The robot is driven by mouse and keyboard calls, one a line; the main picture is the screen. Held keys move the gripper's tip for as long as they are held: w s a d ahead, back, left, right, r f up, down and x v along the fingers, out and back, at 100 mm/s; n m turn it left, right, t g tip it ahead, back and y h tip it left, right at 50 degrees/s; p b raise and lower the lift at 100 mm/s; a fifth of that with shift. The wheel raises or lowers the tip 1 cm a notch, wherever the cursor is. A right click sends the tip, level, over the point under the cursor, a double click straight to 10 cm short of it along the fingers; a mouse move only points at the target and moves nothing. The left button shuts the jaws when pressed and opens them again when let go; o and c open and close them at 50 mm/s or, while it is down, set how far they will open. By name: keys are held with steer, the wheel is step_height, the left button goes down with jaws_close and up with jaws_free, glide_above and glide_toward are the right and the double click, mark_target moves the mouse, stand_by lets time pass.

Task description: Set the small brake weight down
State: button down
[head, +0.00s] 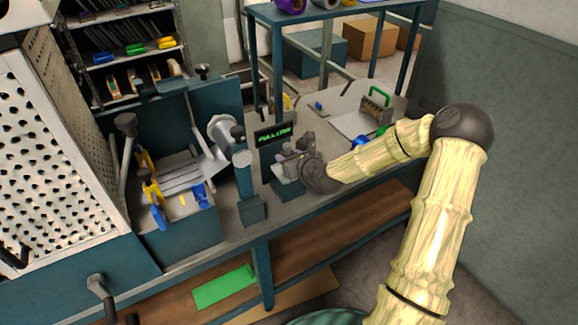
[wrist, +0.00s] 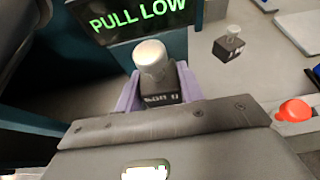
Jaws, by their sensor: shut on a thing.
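My gripper (wrist: 160,95) is shut on the small brake weight (wrist: 152,65), a dark block with a pale metal knob on top and white lettering on its front. The purple fingers sit on both sides of the block. In the head view my gripper (head: 282,170) is at the bench, just below and right of the display; the weight is hard to make out there. The block's underside is hidden, so I cannot tell whether it touches anything. A second dark weight (wrist: 229,47) with a metal knob stands apart on the grey surface to the right.
A display (wrist: 137,17) reading PULL LOW stands close behind the held weight; it also shows in the head view (head: 273,133). A red button (wrist: 295,110) is at the right. A teal press (head: 180,225) stands left. Grey bench surface is clear around the second weight.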

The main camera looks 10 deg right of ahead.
steer(key=shift+f, duration=1.85)
steer(key=c, duration=1.2)
jaws_free()
steer(key=shift+f, duration=0.1)
steer(key=shift+o, duration=0.2)
steer(key=shift+r, duration=0.2)
steer(key=v, duration=1.2)
